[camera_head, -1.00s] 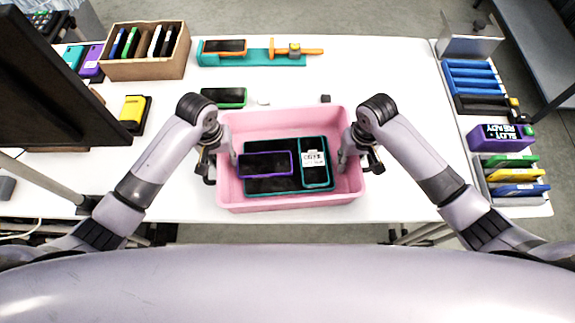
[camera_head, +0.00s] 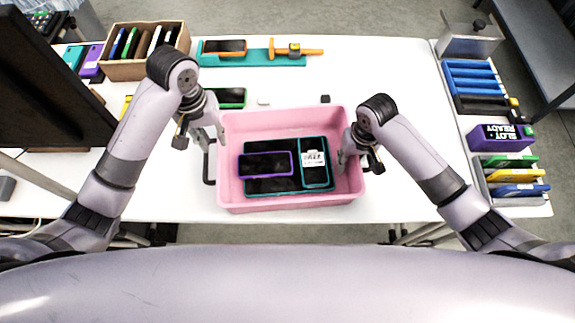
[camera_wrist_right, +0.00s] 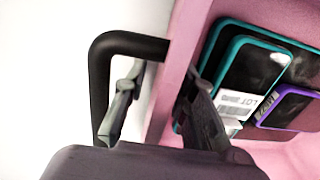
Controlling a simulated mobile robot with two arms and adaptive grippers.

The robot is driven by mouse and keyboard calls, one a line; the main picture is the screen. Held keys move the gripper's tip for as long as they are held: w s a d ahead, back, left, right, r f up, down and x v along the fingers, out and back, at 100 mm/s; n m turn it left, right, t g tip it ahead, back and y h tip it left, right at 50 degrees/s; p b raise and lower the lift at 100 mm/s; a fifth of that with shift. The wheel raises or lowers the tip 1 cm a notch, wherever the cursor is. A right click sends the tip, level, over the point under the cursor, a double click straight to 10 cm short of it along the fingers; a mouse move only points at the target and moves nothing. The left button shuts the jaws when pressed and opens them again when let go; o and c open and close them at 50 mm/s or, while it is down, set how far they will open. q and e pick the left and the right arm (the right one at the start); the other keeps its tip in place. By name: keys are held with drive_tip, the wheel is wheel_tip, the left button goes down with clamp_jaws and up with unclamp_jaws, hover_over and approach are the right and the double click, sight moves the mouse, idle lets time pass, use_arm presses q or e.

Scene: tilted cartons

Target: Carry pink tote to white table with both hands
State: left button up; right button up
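The pink tote (camera_head: 290,203) sits on the white table (camera_head: 385,85) near its front edge. It holds a large teal-edged tablet (camera_head: 270,186), a purple-edged phone (camera_head: 265,164) and a teal-edged phone with a white label (camera_head: 314,165). My left gripper (camera_head: 200,135) is open and empty, above the tote's upper left corner. The black left handle (camera_head: 208,168) is clear of it. My right gripper (camera_head: 358,160) straddles the right wall, one finger inside. In the right wrist view, my right gripper (camera_wrist_right: 160,95) looks open around the wall, beside the black handle (camera_wrist_right: 100,75).
A dark monitor (camera_head: 50,85) stands at the left. A cardboard box of cases (camera_head: 145,65) and a teal tray (camera_head: 250,60) are at the back. Blue racks (camera_head: 473,80) and a purple bin (camera_head: 498,138) line the right. The table right of the tote is clear.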

wheel_tip(320, 180, up, 12)
drive_tip(key=shift+d, duration=0.4)
drive_tip(key=shift+f, duration=0.15)
idle(0.4)
